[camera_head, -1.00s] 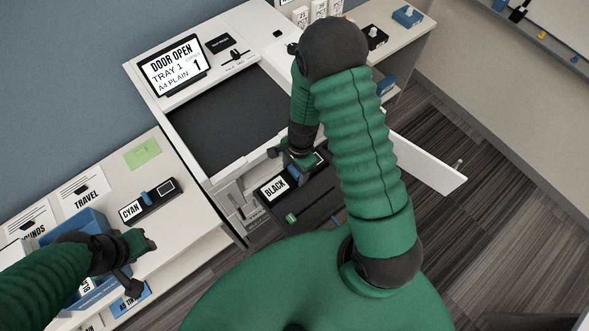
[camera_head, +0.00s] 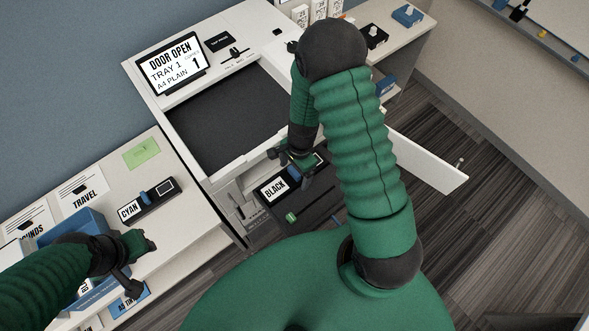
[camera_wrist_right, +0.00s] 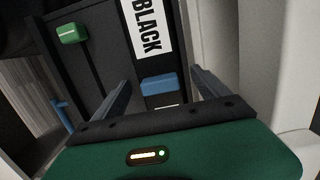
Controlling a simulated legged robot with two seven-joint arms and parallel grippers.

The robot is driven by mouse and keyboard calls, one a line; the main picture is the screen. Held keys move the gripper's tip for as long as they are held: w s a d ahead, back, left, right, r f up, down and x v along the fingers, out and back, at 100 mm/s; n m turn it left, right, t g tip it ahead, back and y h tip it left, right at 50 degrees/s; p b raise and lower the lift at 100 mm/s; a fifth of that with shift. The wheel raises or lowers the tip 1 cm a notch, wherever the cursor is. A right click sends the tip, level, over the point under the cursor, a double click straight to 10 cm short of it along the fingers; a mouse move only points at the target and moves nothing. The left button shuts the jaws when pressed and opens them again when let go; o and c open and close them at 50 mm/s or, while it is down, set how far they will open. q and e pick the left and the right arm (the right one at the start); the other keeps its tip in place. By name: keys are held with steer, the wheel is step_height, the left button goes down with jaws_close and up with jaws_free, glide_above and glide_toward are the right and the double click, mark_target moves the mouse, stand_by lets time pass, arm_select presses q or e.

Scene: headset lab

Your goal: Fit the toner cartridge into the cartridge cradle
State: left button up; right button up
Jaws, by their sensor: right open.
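The black toner cartridge (camera_head: 275,189), labelled BLACK, lies in the dark cartridge cradle (camera_head: 316,213) below the printer's front opening. I cannot tell whether it is fully seated. In the right wrist view its BLACK label (camera_wrist_right: 147,27) and blue tab (camera_wrist_right: 158,84) show, with the cradle's green piece (camera_wrist_right: 71,33) to the left. My right gripper (camera_head: 289,158) is open above the tab; in the wrist view its two fingers (camera_wrist_right: 161,82) stand apart on either side of it, apparently not touching. My left gripper (camera_head: 141,262) hangs over the left bench; its jaw state is unclear.
A cyan cartridge (camera_head: 148,200) lies on the left bench beside a blue bin (camera_head: 72,226) and a green note (camera_head: 142,153). The printer screen (camera_head: 171,67) reads DOOR OPEN. The open white door (camera_head: 425,163) sticks out right of my right arm.

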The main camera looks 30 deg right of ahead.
step_height(320, 180, up, 17)
steer(key=d, duration=0.2)
steer(key=shift+w+f, duration=0.2)
